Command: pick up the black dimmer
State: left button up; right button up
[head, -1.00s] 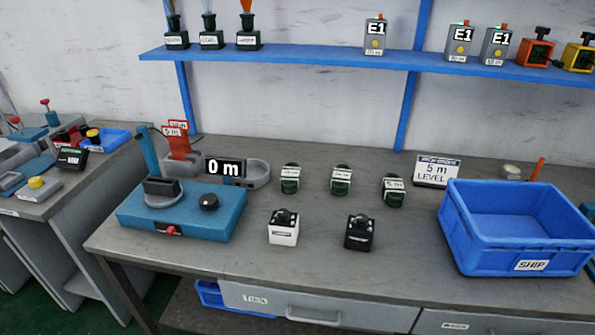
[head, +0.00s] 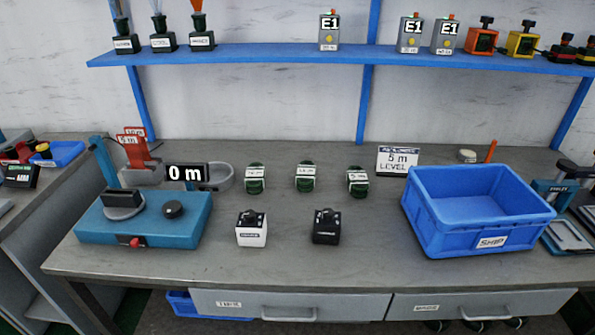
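The black dimmer (head: 326,227) is a small black box with a knob on top and a white label on its front. It stands upright on the grey workbench (head: 370,262), right of a similar white box (head: 252,229). Bare bench surface lies around it. Neither of my grippers shows in the head view.
A blue SHIP bin (head: 478,212) stands to the right. A teal machine (head: 143,222) with a 0 m display (head: 187,173) is at the left. Several green labelled spools (head: 305,177) stand behind the dimmer. A blue shelf (head: 270,55) runs above the bench.

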aim_at(325, 232)
jog(key=i+j+z, duration=0.2)
jog(key=z, duration=0.15)
jog(key=i+j+z, duration=0.15)
jog(key=j+z, duration=0.15)
jog(key=i+j+z, duration=0.15)
jog(key=j+z, duration=0.2)
jog(key=j, duration=0.1)
